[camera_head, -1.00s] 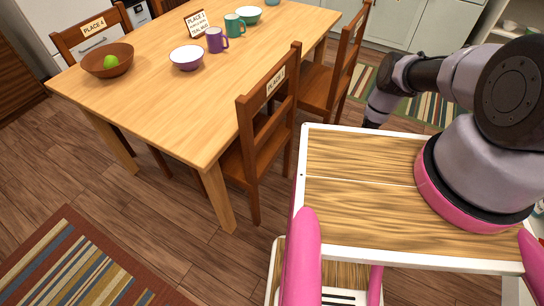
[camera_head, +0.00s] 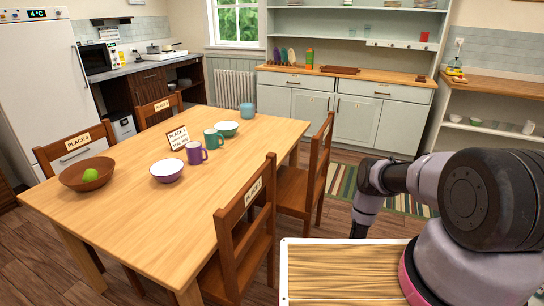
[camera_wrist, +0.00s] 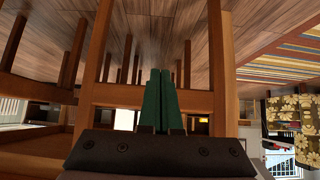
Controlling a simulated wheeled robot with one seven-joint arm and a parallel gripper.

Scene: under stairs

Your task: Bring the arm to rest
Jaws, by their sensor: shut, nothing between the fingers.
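My arm is folded at the right of the head view, with its forearm pointing down beside the table. My gripper (camera_wrist: 160,100) shows in the wrist view as two green fingers lying together, shut with nothing between them. In that view it is in front of the wooden bars of a chair (camera_wrist: 170,97); I cannot tell the exact gap. In the head view the fingers are hidden or too small to make out.
Wooden chairs (camera_head: 242,240) stand between the table and my arm. A pale cabinet (camera_head: 355,120) is at the back. A striped rug (camera_head: 342,182) lies beyond.

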